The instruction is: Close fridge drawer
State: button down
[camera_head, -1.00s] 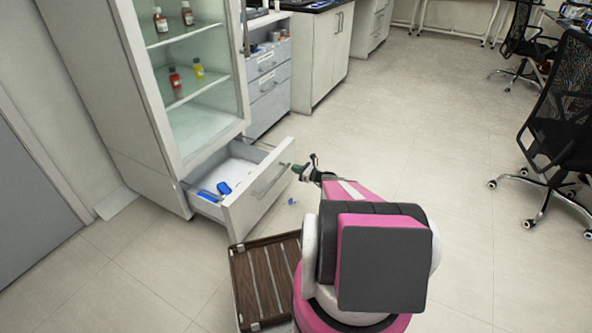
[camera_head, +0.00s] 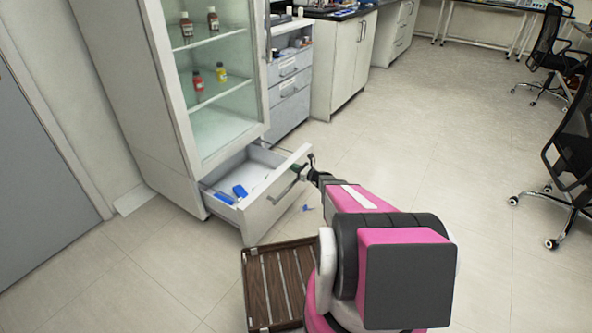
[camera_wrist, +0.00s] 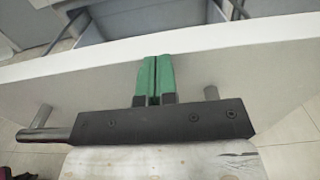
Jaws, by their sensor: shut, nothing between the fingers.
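The fridge (camera_head: 160,110) is a tall white cabinet with a glass front at the left of the head view. Its bottom drawer (camera_head: 276,203) is pulled out and holds blue items (camera_head: 239,191). A metal bar handle (camera_head: 287,189) runs along the drawer front; part of it shows in the wrist view (camera_wrist: 36,135). My gripper (camera_head: 299,171) is at the upper right part of the drawer front. In the wrist view its green fingers (camera_wrist: 154,77) are shut together, empty, over the drawer front (camera_wrist: 200,68) just below its top edge. Whether they touch it I cannot tell.
A wooden slatted platform (camera_head: 277,283) lies below the drawer. Grey drawers (camera_head: 290,90) and white counters stand behind the fridge. Black wheeled chairs (camera_head: 570,160) are at the right. A small blue piece (camera_head: 308,208) lies on the floor. The floor between is clear.

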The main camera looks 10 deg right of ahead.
jog(key=x, duration=2.6)
jog(key=shift+a, duration=0.15)
jog(key=shift+f, duration=0.1)
